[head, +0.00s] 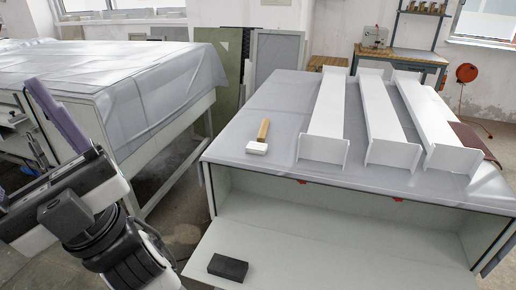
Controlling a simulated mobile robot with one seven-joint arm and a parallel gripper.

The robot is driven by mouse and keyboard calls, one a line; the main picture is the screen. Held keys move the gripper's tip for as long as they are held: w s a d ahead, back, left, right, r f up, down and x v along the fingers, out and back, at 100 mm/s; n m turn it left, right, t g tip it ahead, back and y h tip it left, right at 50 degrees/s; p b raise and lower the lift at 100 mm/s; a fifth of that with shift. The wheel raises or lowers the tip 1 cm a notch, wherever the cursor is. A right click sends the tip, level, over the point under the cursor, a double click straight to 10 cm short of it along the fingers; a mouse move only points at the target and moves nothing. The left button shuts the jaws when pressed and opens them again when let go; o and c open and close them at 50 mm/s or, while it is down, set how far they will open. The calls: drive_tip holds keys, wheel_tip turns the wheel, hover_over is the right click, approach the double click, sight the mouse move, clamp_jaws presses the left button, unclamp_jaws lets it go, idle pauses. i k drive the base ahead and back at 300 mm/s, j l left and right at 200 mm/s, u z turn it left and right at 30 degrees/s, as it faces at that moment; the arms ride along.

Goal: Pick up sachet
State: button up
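I see nothing that I can clearly make out as a sachet. A small black block-shaped item (228,267) lies on the pale lower ledge at the front of the right-hand table; I cannot tell what it is. A brown, flat, leather-like piece (477,141) hangs over that table's right edge, partly hidden behind a white beam. My gripper (57,113), with purple finger parts, is raised at the left, in front of the left table and well apart from both items. I see nothing held in it, and its finger gap is not clear from this angle.
A mallet with a wooden handle (263,130) and several long white beams (331,105) lie on the grey-covered right table (230,140). A covered left table (150,95) stands beside my arm. A narrow floor gap separates the tables. A workbench (415,56) stands at the back right.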

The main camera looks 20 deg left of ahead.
sight(253, 147)
drive_tip(key=i+j+z, duration=0.1)
drive_tip(key=j, duration=0.55)
drive_tip(key=i+j+z, duration=0.1)
drive_tip(key=j, duration=0.55)
drive_tip(key=i+j+z, duration=0.15)
drive_tip(key=j, duration=0.5)
drive_tip(key=i+j+z, duration=0.1)
drive_tip(key=j, duration=0.55)
drive_tip(key=i+j+z, duration=0.1)
drive_tip(key=j, duration=0.6)
drive_tip(key=i+j, duration=0.1)
drive_tip(key=i, duration=0.2)
drive_tip(key=i+j, duration=0.15)
drive_tip(key=i, duration=0.15)
